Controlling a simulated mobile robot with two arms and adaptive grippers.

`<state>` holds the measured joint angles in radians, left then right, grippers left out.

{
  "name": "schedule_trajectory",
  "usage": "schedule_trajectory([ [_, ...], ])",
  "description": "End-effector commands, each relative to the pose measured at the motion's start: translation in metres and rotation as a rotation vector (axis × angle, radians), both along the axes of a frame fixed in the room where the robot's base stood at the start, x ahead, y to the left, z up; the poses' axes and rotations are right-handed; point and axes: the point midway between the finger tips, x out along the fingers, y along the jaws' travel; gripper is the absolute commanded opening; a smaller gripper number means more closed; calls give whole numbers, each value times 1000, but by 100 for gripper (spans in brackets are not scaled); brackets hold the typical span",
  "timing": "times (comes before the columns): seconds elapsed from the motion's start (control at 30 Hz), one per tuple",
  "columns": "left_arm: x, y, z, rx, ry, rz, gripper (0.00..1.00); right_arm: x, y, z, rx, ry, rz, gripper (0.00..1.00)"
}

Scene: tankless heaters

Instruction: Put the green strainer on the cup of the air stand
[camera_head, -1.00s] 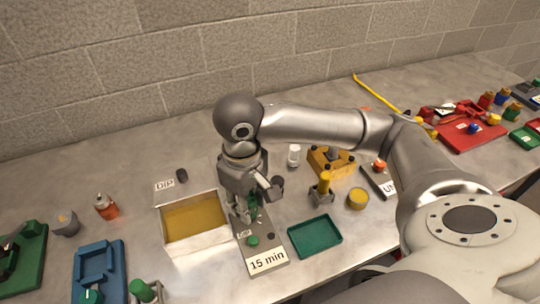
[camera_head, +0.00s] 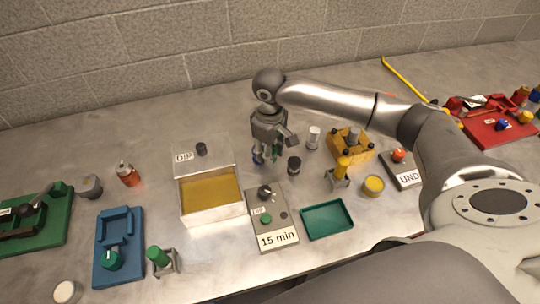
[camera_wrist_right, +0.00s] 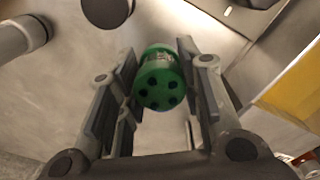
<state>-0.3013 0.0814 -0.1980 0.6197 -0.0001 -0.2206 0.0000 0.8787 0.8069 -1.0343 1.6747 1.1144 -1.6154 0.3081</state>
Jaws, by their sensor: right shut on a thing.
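My right gripper (camera_head: 270,160) hangs above the bare table, behind the grey board marked "15 min". In the right wrist view its fingers (camera_wrist_right: 160,95) are shut on the green strainer (camera_wrist_right: 160,78), a short cylinder with several dark holes in the end facing the camera. In the head view the strainer is mostly hidden by the fingers. I cannot tell which thing is the air stand, as no label I can read says so. A dark cylinder (camera_head: 294,165) and a white-topped one (camera_head: 314,137) stand just right of the gripper. My left gripper is not in view.
The grey board (camera_head: 255,235) carries a dark knob and a green button. The box of yellow liquid (camera_head: 211,216) is left of it, a green tray (camera_head: 327,220) right. Nearby are a yellow post stand (camera_head: 341,170), a yellow block (camera_head: 350,146) and a blue holder (camera_head: 119,245).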

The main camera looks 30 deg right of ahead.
Motion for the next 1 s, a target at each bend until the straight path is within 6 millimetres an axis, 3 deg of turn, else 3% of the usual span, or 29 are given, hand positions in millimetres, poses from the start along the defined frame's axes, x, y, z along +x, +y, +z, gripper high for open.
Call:
schedule_trajectory([
  [0.17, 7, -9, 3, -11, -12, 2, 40, 7, -4, -8, -1, 0, -2, 9],
  [0.43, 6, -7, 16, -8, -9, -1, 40, 8, -5, -39, -2, 0, 0, 9],
  [0.8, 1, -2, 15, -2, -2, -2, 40, 8, -5, -44, -1, 0, 0, 9],
  [0.83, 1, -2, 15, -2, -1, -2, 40, 8, -5, -45, -1, 0, 0, 35],
  [1.0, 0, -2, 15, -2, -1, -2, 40, 8, -5, -45, -2, -1, 0, 55],
])
